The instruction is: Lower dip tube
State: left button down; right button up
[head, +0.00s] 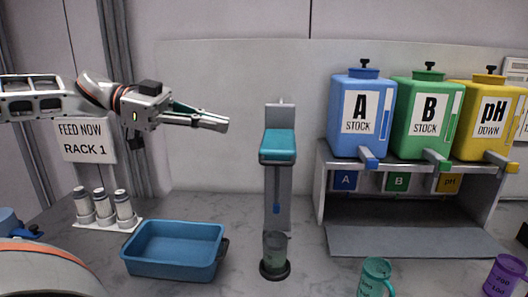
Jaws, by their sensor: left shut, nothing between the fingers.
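A grey stand (284,212) with a teal head (278,146) rises in the middle of the bench. My left gripper (224,124) reaches in from the left at about the height of the teal head. It is shut and empty, apart from the head with a gap to its left. My right gripper is not in view.
A blue tray (175,250) lies at the left, near several white bottles (104,207). Stock containers A (360,115), B (417,118) and pH (487,120) stand on a grey shelf at the right. A green mug (374,278) and a purple cup (504,276) stand in front.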

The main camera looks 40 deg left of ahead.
pick_arm(q)
jog(key=p, duration=0.2)
send_over(264, 162)
notch_tip(264, 162, down, 2)
notch_tip(264, 162, down, 4)
jog(key=shift+r, duration=0.2)
jog(key=shift+f, duration=0.4)
notch_tip(264, 162, down, 17)
jog(key=b, duration=0.4)
jog(key=shift+f, duration=0.15)
jog(key=shift+s, duration=0.1)
